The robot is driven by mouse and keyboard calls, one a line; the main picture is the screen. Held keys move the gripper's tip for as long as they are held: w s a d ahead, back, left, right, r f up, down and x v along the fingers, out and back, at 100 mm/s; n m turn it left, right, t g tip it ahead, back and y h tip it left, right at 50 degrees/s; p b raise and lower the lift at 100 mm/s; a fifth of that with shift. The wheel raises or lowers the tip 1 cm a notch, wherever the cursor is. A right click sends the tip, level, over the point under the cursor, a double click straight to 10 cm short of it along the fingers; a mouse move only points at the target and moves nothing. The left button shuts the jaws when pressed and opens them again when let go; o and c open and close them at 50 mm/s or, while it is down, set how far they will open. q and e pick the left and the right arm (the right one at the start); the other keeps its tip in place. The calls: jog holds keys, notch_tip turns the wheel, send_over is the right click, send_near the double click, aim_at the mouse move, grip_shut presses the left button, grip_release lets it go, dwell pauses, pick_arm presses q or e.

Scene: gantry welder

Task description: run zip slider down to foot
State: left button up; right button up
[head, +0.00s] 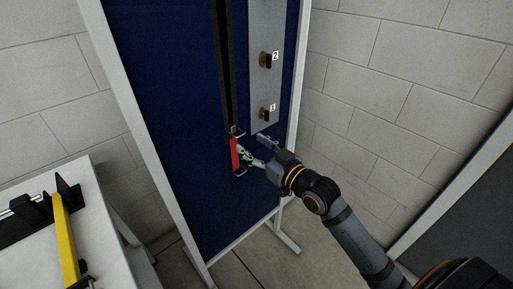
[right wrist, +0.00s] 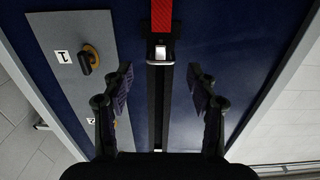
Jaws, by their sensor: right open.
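A black zip track (head: 227,75) runs down a blue panel (head: 185,90). A red pull tab (head: 235,154) hangs at its lower part, between a metal piece above and another metal piece (head: 240,172) below. The right wrist view shows the red tab (right wrist: 162,15) at the top, joined to a metal slider (right wrist: 161,52) on the black track (right wrist: 155,105). My right gripper (head: 256,150) is open beside the tab, in front of the panel. In the right wrist view my right gripper's fingers (right wrist: 162,88) stand apart on either side of the track, with nothing between them. My left gripper is not in view.
A grey plate (head: 266,85) with numbered knobs is right of the track; knob 1 (head: 264,113) is close above my right gripper. The panel's white frame (head: 133,120) stands on feet. A white table (head: 95,192) at left carries a yellow bar (head: 66,240) and black parts.

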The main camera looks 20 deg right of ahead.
jog(key=shift+v, duration=0.95)
jog(key=shift+a, duration=0.1)
